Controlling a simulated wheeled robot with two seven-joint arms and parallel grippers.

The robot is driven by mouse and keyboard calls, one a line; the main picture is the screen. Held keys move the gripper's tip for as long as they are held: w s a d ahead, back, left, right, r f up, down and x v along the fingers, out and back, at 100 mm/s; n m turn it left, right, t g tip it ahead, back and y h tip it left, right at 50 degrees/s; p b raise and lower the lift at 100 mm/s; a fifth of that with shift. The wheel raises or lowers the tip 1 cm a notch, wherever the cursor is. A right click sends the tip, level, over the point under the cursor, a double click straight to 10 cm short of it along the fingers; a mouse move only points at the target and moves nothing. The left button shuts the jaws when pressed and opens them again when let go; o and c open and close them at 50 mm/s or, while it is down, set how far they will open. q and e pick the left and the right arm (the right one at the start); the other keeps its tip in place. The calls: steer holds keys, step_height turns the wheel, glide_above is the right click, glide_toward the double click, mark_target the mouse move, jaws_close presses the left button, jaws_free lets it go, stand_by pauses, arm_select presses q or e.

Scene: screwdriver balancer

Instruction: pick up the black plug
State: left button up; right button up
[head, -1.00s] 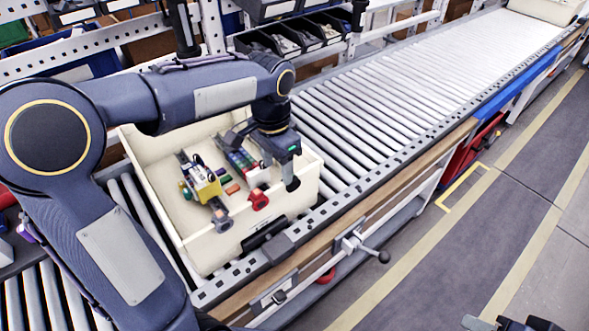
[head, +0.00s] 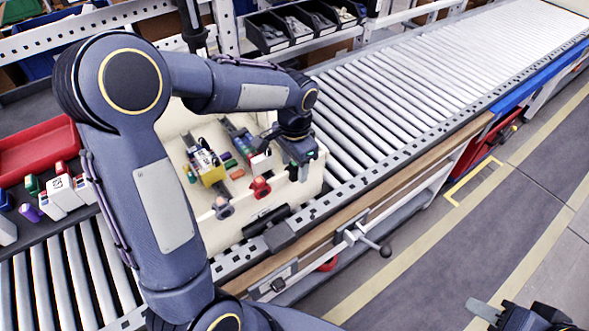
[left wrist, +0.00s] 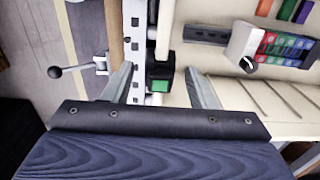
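A small black block with a green face (left wrist: 160,68), which looks like the black plug, shows in the left wrist view at the crate's edge. It lies between the two spread fingers of my left gripper (left wrist: 160,88), with a visible gap on each side. In the head view my left gripper (head: 298,170) points down over the right side of the cream crate (head: 318,182); its fingertips and the plug are mostly hidden there. My right gripper (head: 488,312) shows only partly at the bottom right, away from the crate; its opening is unclear.
The crate holds a yellow block (head: 212,175), a red part (head: 260,187), a grey part (head: 223,208) and a white device (left wrist: 258,44). A red tray (head: 38,152) stands at the left. The roller conveyor (head: 430,85) is clear beyond the crate.

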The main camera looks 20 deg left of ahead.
arm_select(q)
jaws_close()
steer(key=shift+r, duration=0.15)
steer(key=shift+r+p, duration=0.2)
steer(key=shift+p, duration=0.1)
step_height(320, 180, up, 4)
steer(key=p, duration=0.3)
steer(key=shift+f, duration=0.25)
steer(key=s+a+r+p, duration=0.1)
steer(key=s+r+p, duration=0.5)
steer(key=s, duration=0.8)
step_height(320, 180, up, 3)
steer(key=shift+a+f, duration=0.1)
steer(key=shift+a, duration=0.05)
